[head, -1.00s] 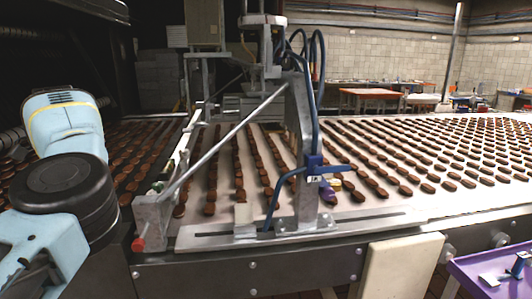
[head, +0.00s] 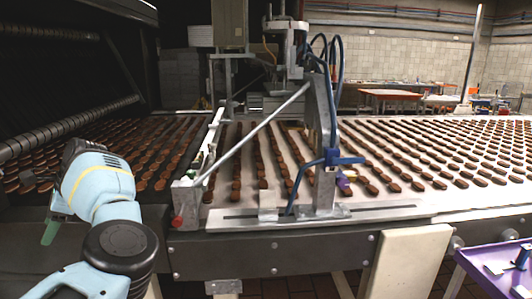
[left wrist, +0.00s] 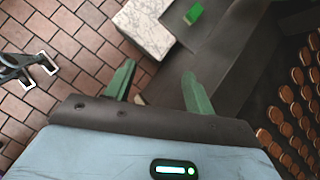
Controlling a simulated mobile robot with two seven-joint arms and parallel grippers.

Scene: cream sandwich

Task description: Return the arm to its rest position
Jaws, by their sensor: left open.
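My left arm comes in from the lower left of the head view, light blue with dark joints. My left gripper (head: 50,228) hangs at the far left, in front of the conveyor's near side, with a green finger pointing down. In the left wrist view both green fingers of the left gripper (left wrist: 158,85) stand wide apart with nothing between them. They are over the tiled floor and the dark machine edge. My right gripper is in neither view.
The conveyor (head: 460,207) carries many rows of brown biscuits. A metal frame with blue hoses (head: 325,150) stands over it. A purple tray (head: 481,268) is at the lower right. A green block (left wrist: 193,14) lies near a pale marbled block (left wrist: 146,28) in the left wrist view.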

